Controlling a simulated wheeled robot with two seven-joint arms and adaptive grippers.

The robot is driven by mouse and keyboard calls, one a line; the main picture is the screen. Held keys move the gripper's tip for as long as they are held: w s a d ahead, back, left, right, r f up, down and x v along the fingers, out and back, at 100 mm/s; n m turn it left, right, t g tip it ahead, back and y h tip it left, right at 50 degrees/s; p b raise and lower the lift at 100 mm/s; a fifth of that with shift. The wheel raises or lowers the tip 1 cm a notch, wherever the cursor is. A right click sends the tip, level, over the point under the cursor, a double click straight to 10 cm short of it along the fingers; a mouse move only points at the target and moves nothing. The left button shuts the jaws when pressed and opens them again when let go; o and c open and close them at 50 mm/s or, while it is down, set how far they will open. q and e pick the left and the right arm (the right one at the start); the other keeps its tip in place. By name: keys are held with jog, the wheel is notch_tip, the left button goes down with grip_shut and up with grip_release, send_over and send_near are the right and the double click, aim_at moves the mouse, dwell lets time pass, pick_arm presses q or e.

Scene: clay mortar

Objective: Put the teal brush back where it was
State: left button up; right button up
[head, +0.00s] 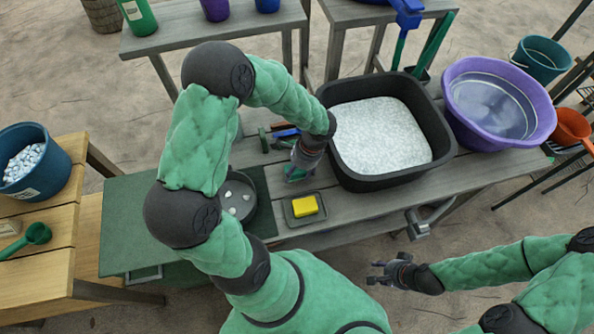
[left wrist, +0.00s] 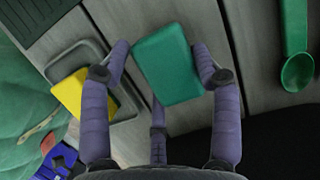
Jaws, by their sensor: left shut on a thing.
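The teal brush (left wrist: 168,65) shows as a teal block between the fingers of my left gripper (left wrist: 160,60) in the left wrist view. My left gripper is shut on it. In the head view the left gripper (head: 300,163) is over the grey bench, left of the black tub and just behind the yellow sponge's tray, and a bit of the brush (head: 296,176) shows below it. I cannot tell whether the brush touches the bench. My right gripper (head: 377,272) is open and empty, in front of the bench.
A yellow sponge (head: 305,206) lies in a small dark tray (head: 291,217). A black tub (head: 344,176) of white material stands right of the left gripper. A round dish (head: 250,208) with pale pieces is at left. A green scoop (left wrist: 297,70) shows in the wrist view.

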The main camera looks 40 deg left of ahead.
pick_arm(q)
jog(key=shift+f, duration=0.15)
jog(key=o, duration=1.2)
jog(key=shift+r, duration=0.2)
jog(key=p+v, duration=0.4)
jog(key=v, duration=0.6)
jog(key=shift+d+r, duration=0.1)
jog(key=shift+r, duration=0.05)
jog(key=shift+p+v, duration=0.3)
jog(key=shift+v, duration=0.5)
